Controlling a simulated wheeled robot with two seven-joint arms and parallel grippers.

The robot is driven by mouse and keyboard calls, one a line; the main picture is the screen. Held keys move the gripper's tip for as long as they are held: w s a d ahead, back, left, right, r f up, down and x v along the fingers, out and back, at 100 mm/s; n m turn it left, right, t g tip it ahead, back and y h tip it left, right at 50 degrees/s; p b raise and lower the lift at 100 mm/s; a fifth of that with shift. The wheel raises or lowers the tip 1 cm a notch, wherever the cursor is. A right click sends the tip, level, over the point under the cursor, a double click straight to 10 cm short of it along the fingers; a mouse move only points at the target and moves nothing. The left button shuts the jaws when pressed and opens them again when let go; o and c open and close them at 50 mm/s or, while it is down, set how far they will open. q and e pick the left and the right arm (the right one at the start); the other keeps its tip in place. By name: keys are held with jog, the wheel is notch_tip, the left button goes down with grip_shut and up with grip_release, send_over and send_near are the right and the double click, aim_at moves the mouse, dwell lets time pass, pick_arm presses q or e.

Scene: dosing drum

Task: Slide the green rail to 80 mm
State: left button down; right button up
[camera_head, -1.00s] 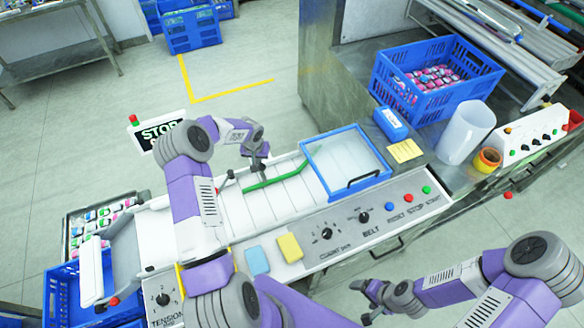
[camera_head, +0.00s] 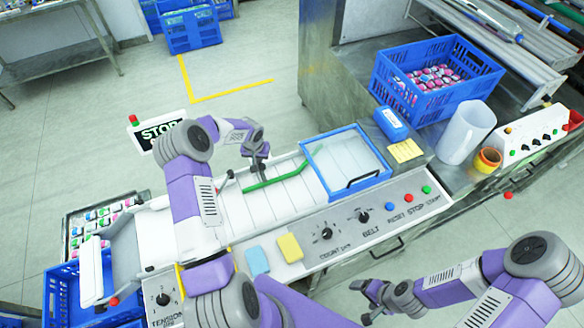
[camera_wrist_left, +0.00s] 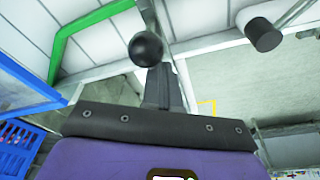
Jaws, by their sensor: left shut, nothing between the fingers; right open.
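The green rail (camera_head: 276,178) lies over the white belt (camera_head: 285,193), left of the blue-framed clear cover. My left gripper (camera_head: 259,172) is shut with nothing in it, pointing down just above and beside the rail's far edge. In the left wrist view the green rail (camera_wrist_left: 75,33) shows at the upper left, and a black ball knob (camera_wrist_left: 146,48) stands in front of the shut fingers (camera_wrist_left: 165,95). Whether the fingers touch the knob cannot be told. My right gripper (camera_head: 372,300) is open and empty in front of the machine. I cannot read a millimetre scale.
A blue-framed cover (camera_head: 345,165) stands right of the rail. The front panel carries knobs and buttons (camera_head: 390,206). A yellow sponge (camera_head: 290,247) and a blue one (camera_head: 257,260) lie on the machine's front. A blue crate (camera_head: 437,80) stands at the upper right.

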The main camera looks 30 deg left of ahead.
aim_at(266, 183)
pick_arm(q)
jog(key=shift+s+d+b, duration=0.45)
jog(key=shift+s+d, duration=0.45)
jog(key=shift+d, duration=0.25)
jog(key=s+d+b, duration=0.3)
jog(key=shift+d, duration=0.3)
dwell(0.5)
jog(key=shift+w, duration=0.1)
jog(key=shift+w+a+p, duration=0.3)
jog(key=shift+w+a, duration=0.1)
jog(key=shift+a, duration=0.15)
jog(key=w+p+v, duration=0.1)
jog(key=p+v, duration=0.3)
jog(key=v, duration=0.4)
jog(key=shift+w+a+p, duration=0.25)
jog(key=shift+a+p, duration=0.05)
jog(key=shift+p, duration=0.05)
jog(key=shift+r, duration=0.1)
